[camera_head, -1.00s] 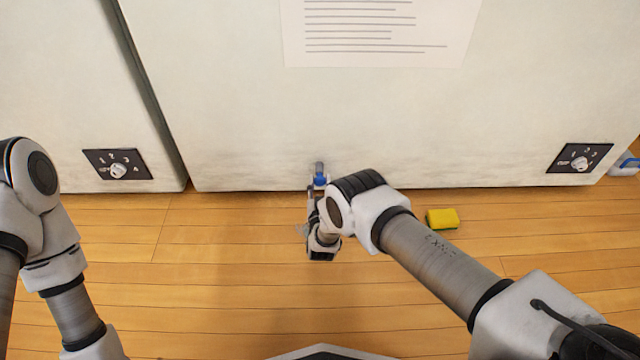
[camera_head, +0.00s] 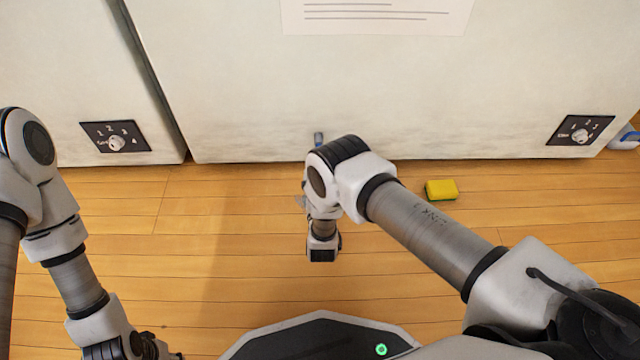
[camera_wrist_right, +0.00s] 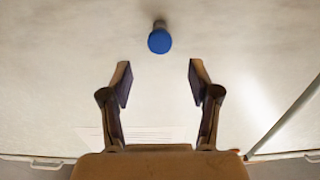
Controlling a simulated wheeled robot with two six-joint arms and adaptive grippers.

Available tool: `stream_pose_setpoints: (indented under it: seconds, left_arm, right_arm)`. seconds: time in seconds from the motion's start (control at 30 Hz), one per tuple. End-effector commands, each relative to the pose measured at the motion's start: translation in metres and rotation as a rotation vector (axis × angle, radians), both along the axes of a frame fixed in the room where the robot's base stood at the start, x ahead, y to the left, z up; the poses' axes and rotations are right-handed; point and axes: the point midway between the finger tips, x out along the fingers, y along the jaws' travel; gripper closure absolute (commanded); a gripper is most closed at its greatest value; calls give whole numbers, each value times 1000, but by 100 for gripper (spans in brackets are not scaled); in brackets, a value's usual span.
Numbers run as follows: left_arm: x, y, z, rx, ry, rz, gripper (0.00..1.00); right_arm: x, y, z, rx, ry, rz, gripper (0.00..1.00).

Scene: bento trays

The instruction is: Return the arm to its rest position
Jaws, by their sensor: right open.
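My right arm (camera_head: 425,220) comes in from the right, over the floor in front of the white front. In the right wrist view my right gripper (camera_wrist_right: 160,82) is open and empty, facing the white front. A blue-ended knob (camera_wrist_right: 159,40) stands out from that front beyond the fingers, apart from them. Its grey stem shows in the head view (camera_head: 318,138) just above my wrist. My left gripper (camera_head: 160,348) is partly in view at the bottom left, too small to tell its state.
The white front (camera_head: 240,100) spans the back, with a gap beside a second panel (camera_head: 60,60). Dials (camera_head: 116,144) (camera_head: 580,135) sit low on it. A yellow sponge (camera_head: 441,190) lies on the wooden floor (camera_head: 230,220), right of my wrist. A blue-and-white thing (camera_head: 626,138) is at the right edge.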

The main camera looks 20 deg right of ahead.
Motion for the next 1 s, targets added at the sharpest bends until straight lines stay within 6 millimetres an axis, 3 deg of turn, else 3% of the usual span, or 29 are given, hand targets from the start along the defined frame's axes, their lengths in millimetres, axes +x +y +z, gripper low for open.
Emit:
stream_pose_setpoints:
  seconds: [0.1,0.2,0.77,0.87,1.0]
  left_arm:
    - [0,0,0,0,0,0,60]
    - [0,0,0,0,0,0,60]
    - [0,0,1,0,0,0,60]
    - [0,0,9,0,1,0,60]
    - [-1,0,30,0,1,-1,60]
  right_arm:
    - [-22,7,0,0,2,1,38]
    - [-32,9,0,0,0,0,38]
    - [-33,10,3,0,-3,-1,38]
    - [-24,7,22,-1,-24,-6,38]
    - [-2,-19,73,-14,-69,-42,38]
